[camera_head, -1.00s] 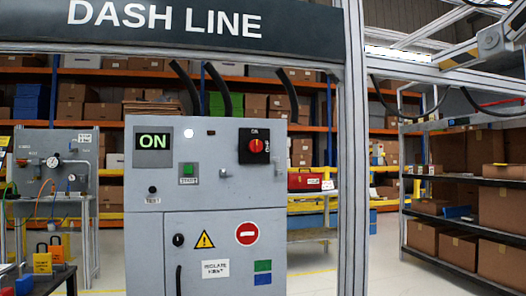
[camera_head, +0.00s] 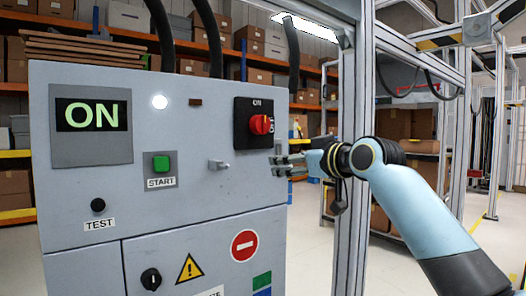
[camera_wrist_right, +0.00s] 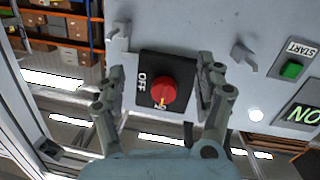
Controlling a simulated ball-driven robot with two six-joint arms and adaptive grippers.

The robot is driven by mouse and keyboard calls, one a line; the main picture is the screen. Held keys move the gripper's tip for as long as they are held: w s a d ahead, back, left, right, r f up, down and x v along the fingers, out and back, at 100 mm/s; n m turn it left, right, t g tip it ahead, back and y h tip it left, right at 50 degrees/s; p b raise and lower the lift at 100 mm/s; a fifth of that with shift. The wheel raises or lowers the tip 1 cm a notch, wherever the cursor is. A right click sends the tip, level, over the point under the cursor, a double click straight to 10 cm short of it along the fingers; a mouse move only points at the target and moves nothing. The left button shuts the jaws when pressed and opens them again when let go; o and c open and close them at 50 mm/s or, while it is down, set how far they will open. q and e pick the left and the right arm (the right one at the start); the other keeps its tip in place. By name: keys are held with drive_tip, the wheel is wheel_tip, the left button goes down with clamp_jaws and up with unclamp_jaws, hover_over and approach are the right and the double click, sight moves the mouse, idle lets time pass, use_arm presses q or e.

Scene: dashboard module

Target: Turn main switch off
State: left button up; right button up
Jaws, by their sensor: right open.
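The main switch is a red rotary knob (camera_head: 261,124) on a black plate marked ON at the top and OFF at the right side. It is on the upper right of the grey cabinet front. In the right wrist view the knob (camera_wrist_right: 164,90) has its light pointer mark toward ON. The lit display (camera_head: 92,116) reads ON. My right gripper (camera_head: 278,166) is open and empty, below and right of the switch in the head view. In the right wrist view its fingers (camera_wrist_right: 160,80) stand either side of the knob, apart from it. My left gripper is not in view.
A metal latch (camera_head: 218,165) sticks out of the panel below left of the switch. A green START button (camera_head: 161,163) and black TEST button (camera_head: 98,205) are further left. A frame post (camera_head: 351,150) stands just right of the cabinet, beside my right arm.

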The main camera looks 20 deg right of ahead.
drive_tip(key=n+t+y, duration=0.1)
approach(264, 124)
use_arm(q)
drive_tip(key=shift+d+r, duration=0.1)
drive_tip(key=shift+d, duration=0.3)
use_arm(e)
drive_tip(key=x, duration=0.9)
drive_tip(key=shift+w+a, duration=0.2)
drive_tip(key=shift+w, duration=0.05)
drive_tip(key=c, duration=1.2)
drive_tip(key=shift+r+m+p, duration=0.2)
drive_tip(key=shift+m+p, duration=0.2)
drive_tip(key=shift+p, duration=0.5)
drive_tip(key=m+p, duration=0.6)
drive_tip(key=p, duration=0.1)
drive_tip(key=shift+m+g+p, duration=0.3)
drive_tip(key=shift+m, duration=0.1)
drive_tip(key=m+p, duration=0.4)
drive_tip(key=m, duration=0.1)
drive_tip(key=shift+d+y, duration=0.1)
drive_tip(key=shift+y, duration=0.3)
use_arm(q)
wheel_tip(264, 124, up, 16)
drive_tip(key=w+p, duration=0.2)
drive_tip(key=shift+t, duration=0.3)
use_arm(e)
drive_tip(key=shift+f+m, duration=0.15)
drive_tip(key=shift+m, duration=1.95)
drive_tip(key=shift+o, duration=0.2)
